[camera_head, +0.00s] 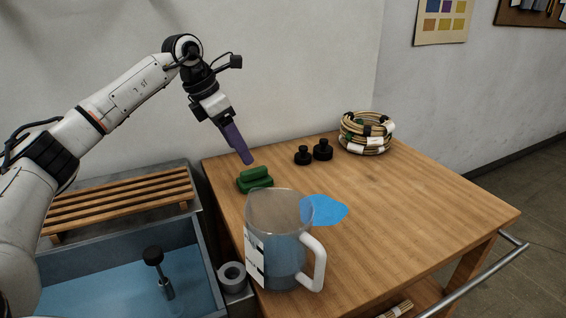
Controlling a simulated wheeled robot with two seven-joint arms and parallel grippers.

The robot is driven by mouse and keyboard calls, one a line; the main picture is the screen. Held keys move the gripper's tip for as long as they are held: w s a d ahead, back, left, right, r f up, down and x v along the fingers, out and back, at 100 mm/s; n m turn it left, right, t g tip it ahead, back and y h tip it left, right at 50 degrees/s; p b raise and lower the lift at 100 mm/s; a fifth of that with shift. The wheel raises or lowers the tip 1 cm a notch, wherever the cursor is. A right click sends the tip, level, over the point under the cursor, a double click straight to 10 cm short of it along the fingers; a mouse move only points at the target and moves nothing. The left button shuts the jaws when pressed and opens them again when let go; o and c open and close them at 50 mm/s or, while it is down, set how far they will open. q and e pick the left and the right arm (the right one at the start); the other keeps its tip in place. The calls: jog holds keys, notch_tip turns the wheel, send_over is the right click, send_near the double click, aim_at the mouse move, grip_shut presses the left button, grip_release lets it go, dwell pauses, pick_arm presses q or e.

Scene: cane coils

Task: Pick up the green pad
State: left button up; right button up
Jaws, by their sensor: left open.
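The green pad (254,180) lies on the wooden table near its left back edge, just behind the clear jug. It is dark green with a raised bar on top. My left gripper (246,158) is above the pad, its purple fingers pointing down toward it. The fingertips look apart from the pad, with a small gap in the picture. The gripper is open and empty. From this side the two fingers overlap. My right gripper is not in view.
A clear jug (262,215) with a white handle stands close in front of the pad. A blue patch (325,210), two black knobs (322,150) and cane coils (366,133) are on the table (420,205). A blue basin (120,290) with a wooden rack (120,205) is left.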

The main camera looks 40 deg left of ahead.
aim_at(253, 170)
pick_arm(q)
jog(key=x, duration=0.4)
jog(key=shift+w+f, duration=0.1)
jog(key=shift+f, duration=0.2)
jog(key=x, duration=0.5)
jog(key=shift+w+a+b, duration=0.1)
jog(key=shift+w+b, duration=0.1)
jog(key=shift+b, duration=0.15)
jog(key=shift+w+f, duration=0.1)
jog(key=shift+f, duration=0.1)
jog(key=c, duration=1.2)
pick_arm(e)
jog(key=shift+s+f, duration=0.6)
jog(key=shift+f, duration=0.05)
